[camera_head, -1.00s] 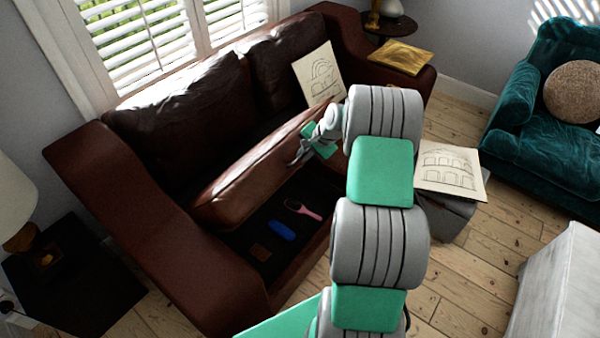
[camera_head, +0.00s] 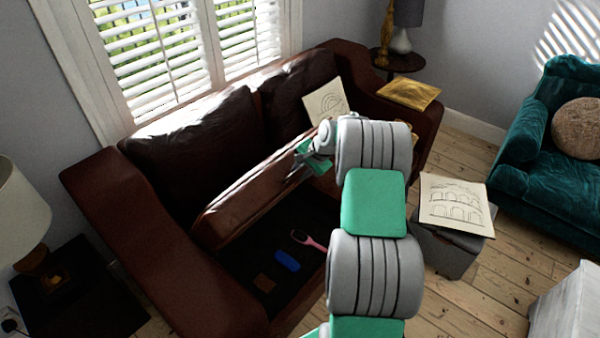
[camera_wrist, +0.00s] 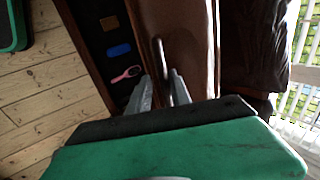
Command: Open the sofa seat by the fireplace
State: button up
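The brown leather sofa (camera_head: 120,200) stands under the window. Its seat (camera_head: 240,205) is tilted up, showing a dark storage space (camera_head: 245,270) beneath. A blue item (camera_head: 287,260), a pink brush-like item (camera_head: 310,241) and a brown item (camera_head: 264,283) lie inside. My gripper (camera_head: 303,172) is at the raised seat's front edge, toward its right end. In the wrist view, my gripper's fingers (camera_wrist: 161,85) are apart, with the end of a slim metal handle (camera_wrist: 159,55) on the seat (camera_wrist: 185,40) close to the gap between them. Whether they touch the handle is unclear.
A drawing (camera_head: 325,101) leans on the sofa's back cushion. A gold item (camera_head: 409,93) lies on the right armrest. Another drawing (camera_head: 453,203) rests on a dark grey box (camera_head: 445,250) right of my arm. A teal armchair (camera_head: 560,190) stands at right. Bare floorboards (camera_head: 490,285) lie between.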

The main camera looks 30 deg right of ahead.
jog(key=shift+o, duration=0.7)
jog(key=shift+s+d+r, duration=0.1)
jog(key=shift+r, duration=0.1)
jog(key=b+v, duration=0.1)
jog(key=v, duration=0.6)
jog(key=shift+r, duration=0.15)
jog(key=shift+s, duration=0.1)
